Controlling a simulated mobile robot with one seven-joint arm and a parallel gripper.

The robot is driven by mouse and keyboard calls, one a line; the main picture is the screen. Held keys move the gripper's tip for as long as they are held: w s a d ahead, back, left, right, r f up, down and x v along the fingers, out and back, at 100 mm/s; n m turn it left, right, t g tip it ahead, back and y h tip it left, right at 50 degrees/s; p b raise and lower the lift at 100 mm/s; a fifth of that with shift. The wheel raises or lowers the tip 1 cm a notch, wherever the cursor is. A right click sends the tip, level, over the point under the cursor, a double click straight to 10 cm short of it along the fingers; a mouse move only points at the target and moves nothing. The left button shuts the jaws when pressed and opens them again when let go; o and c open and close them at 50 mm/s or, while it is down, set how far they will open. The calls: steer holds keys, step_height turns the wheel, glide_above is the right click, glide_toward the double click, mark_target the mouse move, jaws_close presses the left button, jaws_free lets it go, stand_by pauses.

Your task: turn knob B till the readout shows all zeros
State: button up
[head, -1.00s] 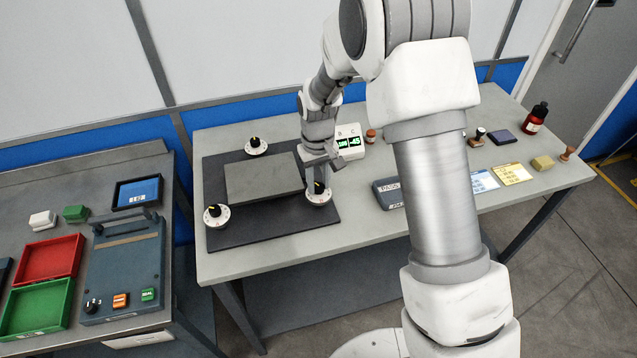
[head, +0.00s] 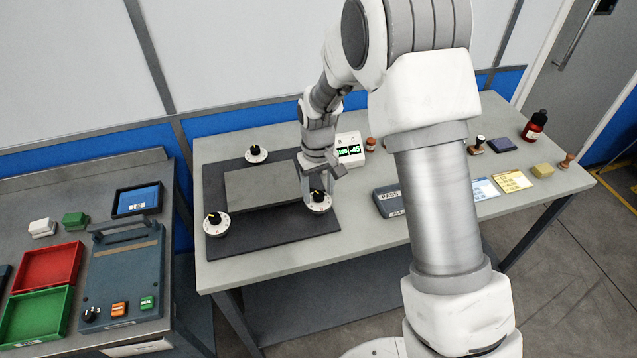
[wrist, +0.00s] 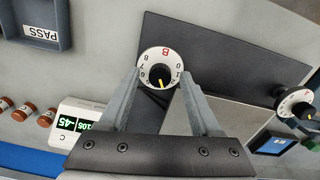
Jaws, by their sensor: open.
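Knob B (wrist: 160,70) is a white numbered dial with a red B and a black grip with a yellow pointer. In the head view knob B (head: 318,207) sits at the near right corner of the dark base plate. My gripper (wrist: 160,80) is open, one finger at each side of the dial in the wrist view, not closed on it. In the head view my gripper (head: 319,183) is right over the knob and partly hides it. The readout (head: 349,150) is a white box with green digits; in the wrist view the readout (wrist: 78,122) appears to show 106 and -45.
Two similar knobs stand at the plate's near left (head: 216,224) and back (head: 256,154). A grey block (head: 262,187) lies between them on the plate. A PASS box (head: 389,201), stamps and cards are to the right. Bare table lies in front of the plate.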

mark_target(318, 194)
step_height(318, 194, up, 17)
steer(key=shift+r, duration=0.2)
steer(key=shift+a, duration=0.1)
stand_by(0.3)
steer(key=s+d+r+m+t, duration=0.3)
steer(key=s+d+r, duration=0.65)
steer(key=s, duration=0.25)
steer(key=s+d+m+t, duration=0.2)
steer(key=s+d, duration=0.2)
steer(key=s, duration=0.8)
steer(key=shift+s+d+f+t, duration=0.2)
steer(key=shift+d+t, duration=0.1)
steer(key=shift+d, duration=0.1)
steer(key=shift+w, duration=0.1)
